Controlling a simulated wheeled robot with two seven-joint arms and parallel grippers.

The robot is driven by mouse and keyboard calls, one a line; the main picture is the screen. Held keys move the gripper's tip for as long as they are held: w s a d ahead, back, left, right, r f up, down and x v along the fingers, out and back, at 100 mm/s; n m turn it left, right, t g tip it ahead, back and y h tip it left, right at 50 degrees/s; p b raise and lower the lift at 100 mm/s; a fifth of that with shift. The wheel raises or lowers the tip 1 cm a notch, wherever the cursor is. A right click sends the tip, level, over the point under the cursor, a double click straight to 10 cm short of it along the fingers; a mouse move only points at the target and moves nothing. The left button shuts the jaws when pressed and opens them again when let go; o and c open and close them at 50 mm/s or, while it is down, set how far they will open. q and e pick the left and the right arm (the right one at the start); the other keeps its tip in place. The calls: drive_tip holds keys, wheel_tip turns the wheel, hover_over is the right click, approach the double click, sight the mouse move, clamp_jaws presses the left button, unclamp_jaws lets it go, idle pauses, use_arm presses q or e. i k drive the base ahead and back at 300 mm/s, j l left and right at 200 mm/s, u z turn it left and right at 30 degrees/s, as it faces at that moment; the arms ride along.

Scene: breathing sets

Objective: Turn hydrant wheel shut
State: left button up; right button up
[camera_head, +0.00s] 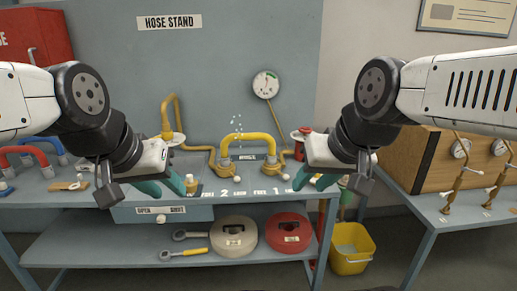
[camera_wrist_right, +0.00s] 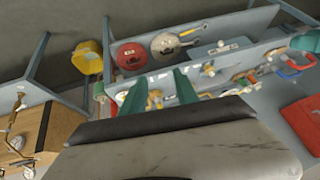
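A red fitting (camera_head: 301,133) stands at the right end of the hose stand bench, partly hidden behind my right gripper; I cannot tell whether it is the hydrant wheel. My right gripper (camera_head: 312,181) hangs over the bench's front right corner, its teal fingers apart and empty. In the right wrist view the fingers (camera_wrist_right: 160,88) are also apart, with brass fittings beyond them. My left gripper (camera_head: 163,187) is over the front left of the bench, its teal fingers apart with nothing seen between them.
A yellow hose (camera_head: 250,137) arches between brass fittings on the bench (camera_head: 240,185). A gauge (camera_head: 266,84) hangs on the panel behind. Grey and red hose reels (camera_head: 289,233) lie on the lower shelf. A yellow bucket (camera_head: 351,248) stands right; a wooden case (camera_head: 425,160) is beyond.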

sight(306, 130)
drive_tip(key=i+l+u, duration=0.25)
drive_tip(key=i, duration=0.15)
drive_tip(key=i+l+u, duration=0.2)
drive_tip(key=i+l, duration=0.1)
drive_tip(key=i, duration=0.1)
